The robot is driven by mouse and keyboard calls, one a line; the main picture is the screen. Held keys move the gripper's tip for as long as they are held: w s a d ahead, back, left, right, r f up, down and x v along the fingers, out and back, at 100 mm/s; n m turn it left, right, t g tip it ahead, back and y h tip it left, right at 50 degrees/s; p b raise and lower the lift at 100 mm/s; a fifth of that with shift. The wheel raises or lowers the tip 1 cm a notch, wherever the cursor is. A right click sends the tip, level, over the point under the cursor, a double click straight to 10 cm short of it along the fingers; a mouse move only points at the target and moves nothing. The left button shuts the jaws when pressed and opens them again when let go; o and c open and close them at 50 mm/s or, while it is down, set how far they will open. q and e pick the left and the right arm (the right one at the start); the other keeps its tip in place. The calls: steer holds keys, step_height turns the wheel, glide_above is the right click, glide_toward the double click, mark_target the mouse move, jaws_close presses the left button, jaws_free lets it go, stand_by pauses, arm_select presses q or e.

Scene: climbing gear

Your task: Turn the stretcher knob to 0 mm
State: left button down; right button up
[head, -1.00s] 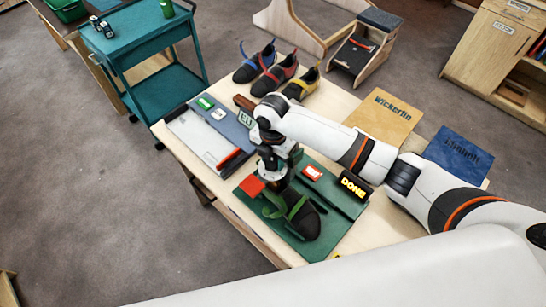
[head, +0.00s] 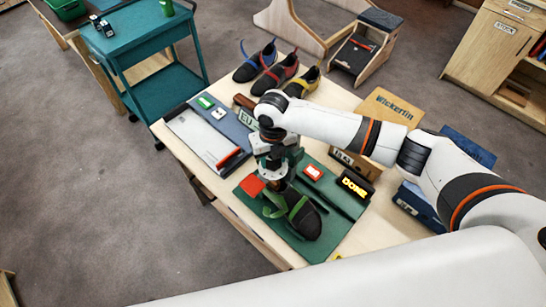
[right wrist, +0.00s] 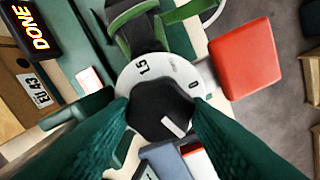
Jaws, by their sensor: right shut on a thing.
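The stretcher knob (right wrist: 158,103) is black with a white pointer line, on a white dial (right wrist: 207,84) in the right wrist view. The dial shows 0 at upper right and another mark at upper left; its lower part is hidden. The pointer line lies toward the knob's lower right, away from the 0. My right gripper (right wrist: 161,108) is shut on the knob, one teal finger on each side. In the head view, my right gripper (head: 272,170) is above the heel end of the black shoe with green straps (head: 305,218). My left gripper is out of view.
The shoe lies on a green mat (head: 331,238) beside a red block (head: 252,186), a red-and-white item (head: 313,172) and a DONE sign (head: 355,187). A tan box (head: 392,112) and a blue box (head: 418,205) stand right. Several shoes (head: 270,75) line the back.

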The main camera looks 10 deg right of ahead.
steer(key=n, duration=0.2)
steer(key=n+b, duration=0.1)
steer(key=shift+s+f+n, duration=0.1)
steer(key=shift+f+n, duration=0.1)
steer(key=shift+n, duration=0.2)
steer(key=shift+n+b, duration=0.5)
steer(key=shift+n, duration=0.3)
steer(key=n+b, duration=0.3)
steer(key=b, duration=0.2)
steer(key=shift+f, duration=0.15)
steer(key=shift+r+n+b, duration=0.2)
steer(key=shift+n+b, duration=0.3)
steer(key=shift+b, duration=0.4)
steer(key=o, duration=1)
steer(key=shift+r, duration=0.1)
steer(key=shift+c, duration=0.2)
steer(key=shift+r, duration=0.1)
